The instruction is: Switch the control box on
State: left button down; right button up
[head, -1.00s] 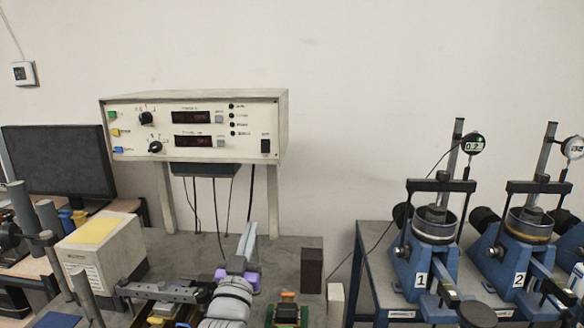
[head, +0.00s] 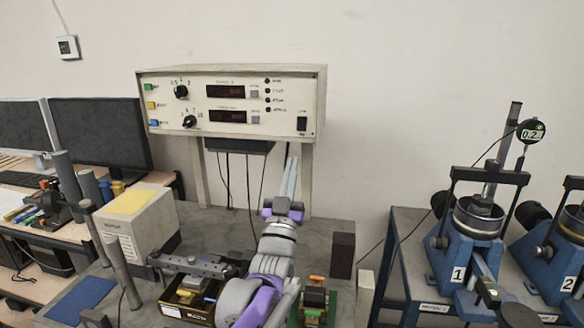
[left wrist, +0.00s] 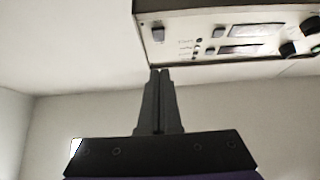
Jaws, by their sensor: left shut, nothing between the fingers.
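The control box (head: 217,95) is a cream cabinet on legs. Its front has two dark displays with faint red marks, two black knobs, and coloured buttons at the left. A black rocker switch (head: 301,124) sits at the lower right of the panel; I cannot tell its position. My left gripper (head: 291,160) is shut and empty, pointing up, just below the box's lower right part and below the switch. In the left wrist view the shut fingers (left wrist: 159,72) point towards the box's edge, with the switch (left wrist: 158,34) beyond the tips. My right gripper is not in view.
Cables hang below the box behind my gripper. A dark block (head: 342,255) stands on the bench to the right, a white box with a yellow top (head: 133,203) to the left. Blue test rigs (head: 468,240) stand farther right.

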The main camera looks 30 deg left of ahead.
aim_at(301, 125)
pick_arm(q)
jog(key=shift+w+a+r+p, duration=0.2)
jog(key=shift+w+a+r, duration=0.35)
jog(key=shift+w, duration=1)
jog(key=shift+w+a+r+p, duration=0.25)
jog(key=shift+w+r, duration=0.5)
jog(key=shift+w, duration=0.8)
jog(key=shift+w+a+r+p, duration=0.15)
jog(key=shift+w+a+r, duration=0.4)
jog(key=shift+w, duration=1)
jog(key=shift+d+r, duration=0.1)
jog(key=shift+d, duration=0.05)
